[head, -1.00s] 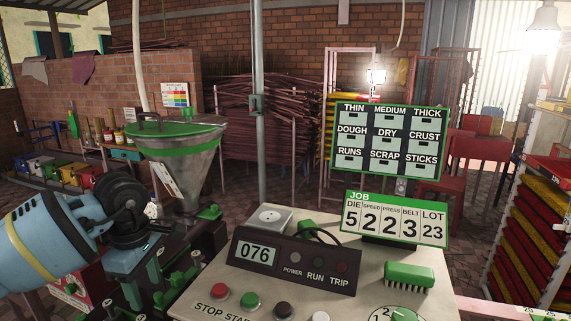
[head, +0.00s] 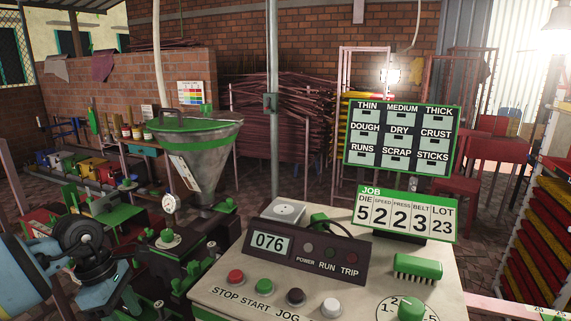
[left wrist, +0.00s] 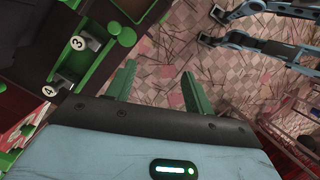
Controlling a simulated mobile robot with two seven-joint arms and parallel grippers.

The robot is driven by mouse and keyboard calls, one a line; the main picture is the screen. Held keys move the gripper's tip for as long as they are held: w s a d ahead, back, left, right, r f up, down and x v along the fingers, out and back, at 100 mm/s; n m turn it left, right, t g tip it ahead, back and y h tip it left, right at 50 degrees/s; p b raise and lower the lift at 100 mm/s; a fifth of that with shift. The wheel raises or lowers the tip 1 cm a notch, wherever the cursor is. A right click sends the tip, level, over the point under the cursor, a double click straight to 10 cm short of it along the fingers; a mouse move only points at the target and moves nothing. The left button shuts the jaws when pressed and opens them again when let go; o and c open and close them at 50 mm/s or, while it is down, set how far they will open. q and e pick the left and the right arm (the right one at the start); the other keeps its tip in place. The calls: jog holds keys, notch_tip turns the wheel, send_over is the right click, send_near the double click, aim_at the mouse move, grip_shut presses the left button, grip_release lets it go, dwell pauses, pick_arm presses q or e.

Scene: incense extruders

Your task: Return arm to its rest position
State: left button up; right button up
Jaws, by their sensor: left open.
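My left arm's blue link and black wrist joint (head: 85,245) show at the lower left of the head view, beside the dark extruder machine. The fingertips cannot be made out there. In the left wrist view my left gripper (left wrist: 158,80) has its two green fingers apart, with nothing between them. The patterned floor (left wrist: 165,60) lies beyond the fingers. My right gripper cannot be identified in these frames.
A control panel (head: 210,291) with buttons and a 076 display stands at front centre. The steel hopper (head: 210,150) rises behind the extruder.

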pick_arm(q)
jog(key=s+d+f+n+t+h, duration=0.5)
jog(key=s+d+f+n+h, duration=0.6)
jog(key=d+n, duration=0.25)
jog(key=s+a+f+n+t+y, duration=0.1)
jog(key=s+a+f+n+y, duration=0.5)
jog(key=s+a+f+n, duration=0.5)
jog(key=s+a+f+n+y, duration=0.65)
jog(key=s+n, duration=0.65)
jog(key=n, duration=0.3)
jog(key=s+d+f+n+t, duration=0.1)
jog(key=d+n, duration=0.4)
jog(key=d, duration=0.4)
jog(key=s+d+f+n+t, duration=0.1)
jog(key=s+d+n, duration=0.1)
jog(key=d+n, duration=0.5)
jog(key=w+d+r+m+t+p, duration=0.1)
jog(key=w+r+m+p, duration=0.2)
jog(key=w+r+p, duration=0.1)
jog(key=shift+w+r+p, duration=0.15)
jog(key=shift+r+p, duration=0.4)
jog(key=shift+r, duration=0.55)
pick_arm(e)
jog(key=w+r+t, duration=0.1)
jog(key=w+r, duration=0.2)
jog(key=r, duration=0.3)
jog(key=shift+w+d+r, duration=0.15)
jog(key=shift+w+d, duration=0.2)
